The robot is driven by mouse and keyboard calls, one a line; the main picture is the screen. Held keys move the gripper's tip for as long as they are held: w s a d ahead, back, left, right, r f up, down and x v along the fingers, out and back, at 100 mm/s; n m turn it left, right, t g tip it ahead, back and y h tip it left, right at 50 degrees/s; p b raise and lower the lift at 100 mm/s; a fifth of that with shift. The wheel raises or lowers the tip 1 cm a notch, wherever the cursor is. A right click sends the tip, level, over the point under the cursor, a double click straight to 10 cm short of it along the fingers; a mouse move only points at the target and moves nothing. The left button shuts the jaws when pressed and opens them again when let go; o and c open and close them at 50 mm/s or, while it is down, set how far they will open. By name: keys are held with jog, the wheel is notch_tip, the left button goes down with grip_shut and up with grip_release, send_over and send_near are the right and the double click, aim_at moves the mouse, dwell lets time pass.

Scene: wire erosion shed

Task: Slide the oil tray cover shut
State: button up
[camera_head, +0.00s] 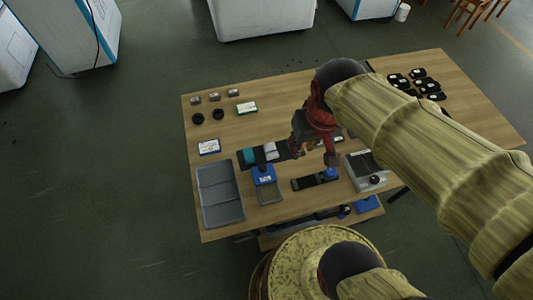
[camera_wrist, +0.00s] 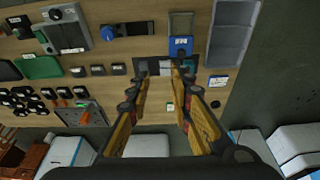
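A small tray (camera_head: 270,193) with an olive-grey open part stands on the wooden table, with a blue labelled cover (camera_head: 264,175) at its far end. I take these for the oil tray and its cover; the label is too small to read. In the wrist view the blue cover (camera_wrist: 180,46) and the tray's open part (camera_wrist: 181,22) show just beyond my fingers, a little to the right. My gripper (camera_head: 315,154) is above the table, to the right of the tray. Its two fingers are apart with nothing between them in the wrist view (camera_wrist: 160,72).
A grey bin (camera_head: 220,197) stands left of the tray. A dark strip with a blue knob (camera_head: 330,174) and a grey box with a black knob (camera_head: 360,172) stand to its right. A dark mat (camera_head: 246,157) with small blocks lies behind. Several black parts (camera_head: 425,84) lie far right.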

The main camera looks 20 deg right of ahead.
aim_at(264, 173)
jog(key=w+f+g, duration=0.1)
jog(key=w+f, duration=0.1)
jog(key=w, duration=0.1)
jog(key=w+f+g+p, duration=0.1)
jog(key=w+f, duration=0.2)
jog(key=w+f+m+g+p, duration=0.1)
jog(key=w+f, duration=0.1)
jog(key=w, duration=0.1)
jog(key=shift+a+f+g, duration=0.15)
jog(key=shift+f+g, duration=0.2)
jog(key=shift+g, duration=0.05)
grip_shut()
jog(key=w+a+f+m+g+y+p, duration=0.15)
jog(key=w+f+m, duration=0.25)
jog(key=w+f, duration=0.85)
jog(key=x, duration=0.3)
jog(key=b+x, duration=0.1)
jog(key=x, duration=0.2)
jog(key=b+x, duration=0.1)
jog(key=x, duration=0.2)
jog(key=shift+w+d+f, duration=0.1)
jog(key=shift+w+d, duration=0.05)
jog(key=shift+w, duration=0.15)
jog(key=s, duration=0.1)
jog(key=s+a, duration=0.1)
jog(key=shift+s+a+f, duration=0.1)
jog(key=shift+s+a, duration=0.1)
jog(key=shift+s, duration=0.2)
jog(key=shift+s+a, duration=0.2)
jog(key=shift+s, duration=0.2)
